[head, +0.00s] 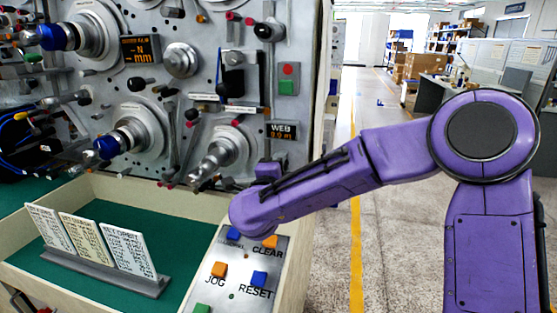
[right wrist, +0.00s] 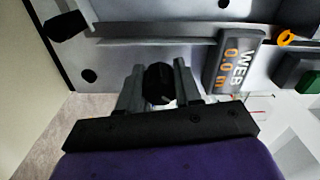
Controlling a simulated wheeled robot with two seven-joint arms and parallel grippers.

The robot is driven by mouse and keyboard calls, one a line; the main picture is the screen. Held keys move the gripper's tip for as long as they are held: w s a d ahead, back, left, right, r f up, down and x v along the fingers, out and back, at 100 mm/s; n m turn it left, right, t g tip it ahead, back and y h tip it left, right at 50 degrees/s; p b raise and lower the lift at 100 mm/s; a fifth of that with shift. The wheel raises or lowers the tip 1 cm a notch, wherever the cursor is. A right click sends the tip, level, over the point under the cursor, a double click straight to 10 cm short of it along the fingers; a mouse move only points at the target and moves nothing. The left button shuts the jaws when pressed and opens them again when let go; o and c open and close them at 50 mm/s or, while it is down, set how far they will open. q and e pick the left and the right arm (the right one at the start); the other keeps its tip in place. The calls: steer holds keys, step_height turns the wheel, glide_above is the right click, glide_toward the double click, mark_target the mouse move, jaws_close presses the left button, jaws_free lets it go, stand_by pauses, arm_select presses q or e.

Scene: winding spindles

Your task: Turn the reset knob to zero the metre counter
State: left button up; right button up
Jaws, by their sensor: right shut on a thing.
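The metre counter (head: 282,132) is a small dark box on the grey machine panel, labelled WEB with orange digits that look like 0.0 m. It also shows in the right wrist view (right wrist: 233,62), tilted, reading 0.0 m. The reset knob (right wrist: 158,84) is a round black knob on the panel beside the counter. My right gripper (right wrist: 157,86) is shut on the knob, one grey finger on each side of it. In the head view my purple right arm reaches to the panel just below the counter, and the knob is hidden there. My left gripper is not in view.
A button box (head: 240,272) with JOG, CLEAR and RESET labels lies below my right forearm. A holder with several cards (head: 100,243) stands in the green-lined tray. Spindles (head: 222,152) stick out of the panel at the left. The aisle at the right is open floor.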

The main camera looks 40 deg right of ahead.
steer(key=n+p, duration=0.6)
steer(key=shift+r+p, duration=0.2)
steer(key=shift+p, duration=0.2)
steer(key=shift+f+n+p, duration=0.2)
steer(key=shift+n+p, duration=0.1)
steer(key=shift+n, duration=0.3)
steer(key=shift+f, duration=0.1)
steer(key=o, duration=0.9)
steer(key=shift+o, duration=0.2)
steer(key=shift+a, duration=0.15)
steer(key=p+v, duration=0.1)
steer(key=v, duration=0.6)
